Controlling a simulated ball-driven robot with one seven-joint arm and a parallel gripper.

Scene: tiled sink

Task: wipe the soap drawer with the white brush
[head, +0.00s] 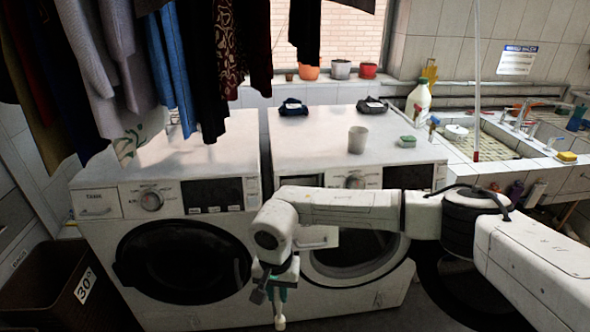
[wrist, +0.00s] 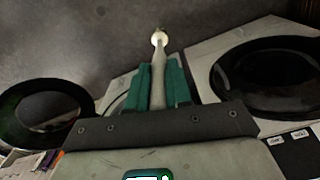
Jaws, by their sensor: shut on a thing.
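My gripper (head: 279,290) hangs low in front of the two washing machines, pointing down. Its green fingers are shut on the white brush (head: 280,322). In the wrist view the brush (wrist: 159,72) sticks out between the fingers of my gripper (wrist: 164,85), with its round pale head at the far end. A white soap drawer (head: 318,238) appears to stand out from the front of the right machine, partly hidden by my arm. The brush is below and left of it, apart from it. The left machine has a closed drawer (head: 95,204).
The left washing machine (head: 225,222) and right washing machine (head: 385,285) stand side by side. A cup (head: 357,139) and a green sponge (head: 407,141) are on the right one. Clothes (head: 165,60) hang above the left one. A dark bin (head: 50,290) stands at the lower left.

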